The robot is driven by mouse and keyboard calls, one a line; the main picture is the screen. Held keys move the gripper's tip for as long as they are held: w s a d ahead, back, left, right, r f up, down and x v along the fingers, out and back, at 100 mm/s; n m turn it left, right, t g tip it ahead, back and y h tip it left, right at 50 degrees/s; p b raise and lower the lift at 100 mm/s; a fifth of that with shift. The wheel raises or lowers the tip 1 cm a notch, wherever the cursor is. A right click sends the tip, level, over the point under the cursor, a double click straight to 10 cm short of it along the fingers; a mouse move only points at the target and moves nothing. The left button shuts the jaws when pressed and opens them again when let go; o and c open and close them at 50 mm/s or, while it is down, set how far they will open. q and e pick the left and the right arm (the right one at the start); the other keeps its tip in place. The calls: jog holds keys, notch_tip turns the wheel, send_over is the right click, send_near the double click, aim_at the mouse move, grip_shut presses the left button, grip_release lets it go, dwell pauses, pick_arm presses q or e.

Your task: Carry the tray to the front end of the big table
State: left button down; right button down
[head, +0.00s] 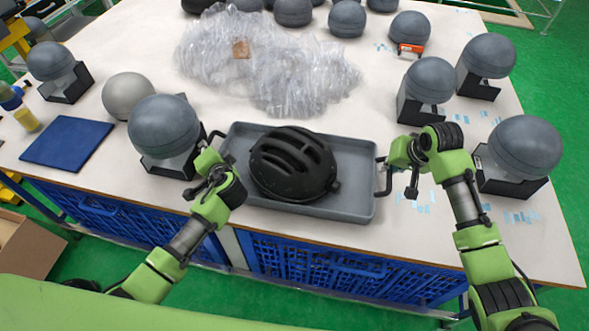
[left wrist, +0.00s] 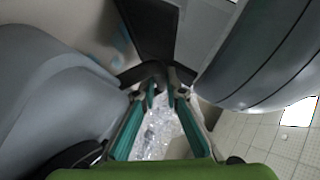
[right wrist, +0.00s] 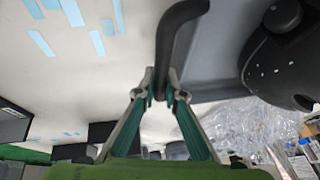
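The grey tray (head: 357,205) lies on the big table (head: 285,105) near its front edge, with a black helmet (head: 292,165) in it. Each short end of the tray has a dark handle. My left gripper (head: 212,168) is at the left handle; in the left wrist view its fingertips (left wrist: 162,88) close around the dark bar. My right gripper (head: 392,164) is at the right handle; in the right wrist view its fingertips (right wrist: 160,88) are shut on the dark bar (right wrist: 179,30). The tray looks flat on the table.
Grey spheres on black stands flank the tray: left (head: 163,125), right (head: 427,80) and far right (head: 525,146). A crumpled clear plastic heap (head: 290,75) lies behind it. A blue mat (head: 67,142) is at left. Blue mesh panels (head: 330,275) are below the table's front edge.

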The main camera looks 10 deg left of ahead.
pick_arm(q)
jog(key=shift+r, duration=0.25)
pick_arm(e)
jog(key=shift+w+r, duration=0.1)
jog(key=shift+r, duration=0.1)
